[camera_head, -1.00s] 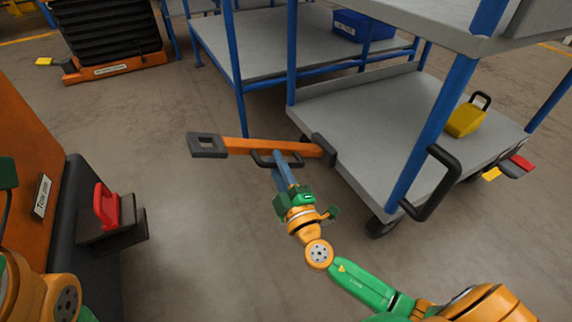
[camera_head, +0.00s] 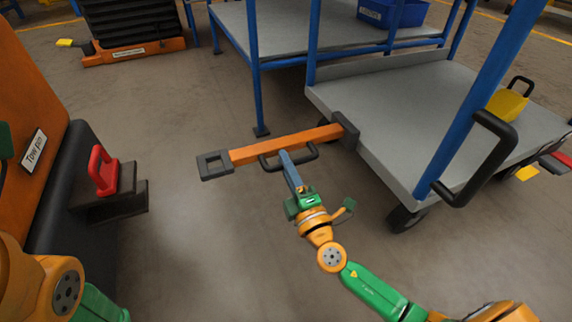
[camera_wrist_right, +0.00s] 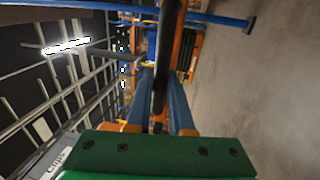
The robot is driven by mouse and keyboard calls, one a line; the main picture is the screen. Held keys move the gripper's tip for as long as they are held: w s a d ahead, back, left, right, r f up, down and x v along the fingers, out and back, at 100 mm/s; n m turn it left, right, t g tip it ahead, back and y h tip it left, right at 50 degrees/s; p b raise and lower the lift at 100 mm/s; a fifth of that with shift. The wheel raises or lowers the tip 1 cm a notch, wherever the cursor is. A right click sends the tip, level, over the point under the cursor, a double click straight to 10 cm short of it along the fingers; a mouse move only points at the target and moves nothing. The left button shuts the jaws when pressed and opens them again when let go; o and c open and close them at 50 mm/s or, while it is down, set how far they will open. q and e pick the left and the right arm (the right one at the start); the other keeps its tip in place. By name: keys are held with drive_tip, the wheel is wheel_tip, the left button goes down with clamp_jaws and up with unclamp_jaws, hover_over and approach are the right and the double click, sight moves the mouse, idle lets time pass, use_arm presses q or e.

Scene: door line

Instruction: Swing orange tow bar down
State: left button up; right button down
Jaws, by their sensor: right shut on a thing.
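The orange tow bar (camera_head: 285,145) reaches left from a dark bracket (camera_head: 345,131) at the grey cart's edge and ends in a dark square eye (camera_head: 214,165). The eye sits lower in the picture than the bracket; its height above the floor is hard to judge. My right gripper (camera_head: 286,160) is shut on the black handle (camera_head: 308,153) on the bar's near side. The handle also shows in the right wrist view (camera_wrist_right: 161,85), passing between the blue fingers. My left arm enters at the lower left; its gripper is not visible.
The grey cart (camera_head: 440,115) with blue posts stands right, carrying a yellow block (camera_head: 507,106). At left, an orange and black vehicle with a "Tow pin" label (camera_head: 35,150) has a red handle (camera_head: 103,170) above a dark hitch (camera_head: 115,203). Bare floor lies between hitch and eye.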

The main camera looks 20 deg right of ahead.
drive_tip(key=shift+f, duration=0.1)
drive_tip(key=c, duration=0.8)
unclamp_jaws()
drive_tip(key=v, duration=0.7)
drive_tip(key=shift+s, duration=0.1)
